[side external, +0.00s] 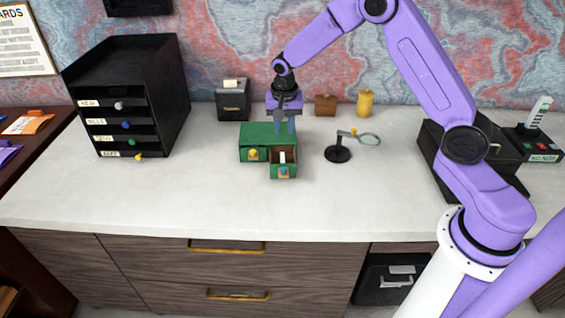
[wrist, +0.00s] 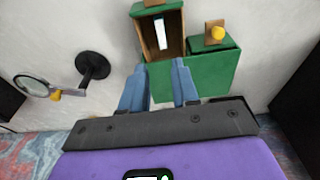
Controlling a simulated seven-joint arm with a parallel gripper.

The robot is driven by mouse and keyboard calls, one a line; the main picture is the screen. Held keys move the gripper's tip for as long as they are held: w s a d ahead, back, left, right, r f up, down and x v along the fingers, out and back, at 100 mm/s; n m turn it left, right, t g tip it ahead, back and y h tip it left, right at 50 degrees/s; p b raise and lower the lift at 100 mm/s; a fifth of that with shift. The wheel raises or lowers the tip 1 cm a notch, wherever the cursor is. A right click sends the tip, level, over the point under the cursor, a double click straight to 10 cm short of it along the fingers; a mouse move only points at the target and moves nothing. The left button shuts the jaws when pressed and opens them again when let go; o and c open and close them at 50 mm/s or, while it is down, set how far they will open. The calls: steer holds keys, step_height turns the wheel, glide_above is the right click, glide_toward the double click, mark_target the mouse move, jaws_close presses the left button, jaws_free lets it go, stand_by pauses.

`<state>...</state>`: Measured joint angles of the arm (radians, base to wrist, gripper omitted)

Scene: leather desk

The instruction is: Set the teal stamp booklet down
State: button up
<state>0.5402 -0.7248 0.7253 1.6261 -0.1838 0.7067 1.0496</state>
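My gripper (side external: 285,126) is above the back of a small green two-drawer cabinet (side external: 257,134), fingers pointing down. In the wrist view my gripper (wrist: 158,68) has its two blue fingers apart, with nothing visible between them. The cabinet's right drawer (side external: 283,172) is pulled out, and its left drawer is shut. A thin white item (wrist: 160,34) stands inside the open drawer. I cannot make out a teal stamp booklet in either view. Whether the fingertips touch the cabinet cannot be told.
A magnifier on a stand (side external: 338,152) is right of the cabinet. A black labelled drawer tower (side external: 128,95) stands at the left. A dark box (side external: 233,100), a brown box (side external: 325,104) and a yellow canister (side external: 365,103) stand behind. The front desktop is clear.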

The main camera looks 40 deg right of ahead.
mark_target(283, 157)
steer(key=f, duration=0.5)
steer(key=w+f, duration=0.1)
steer(key=f, duration=0.2)
steer(key=shift+d+f, duration=0.2)
steer(key=shift+d, duration=0.2)
steer(key=shift+w+f, duration=0.15)
steer(key=shift+f, duration=2.5)
jaws_close()
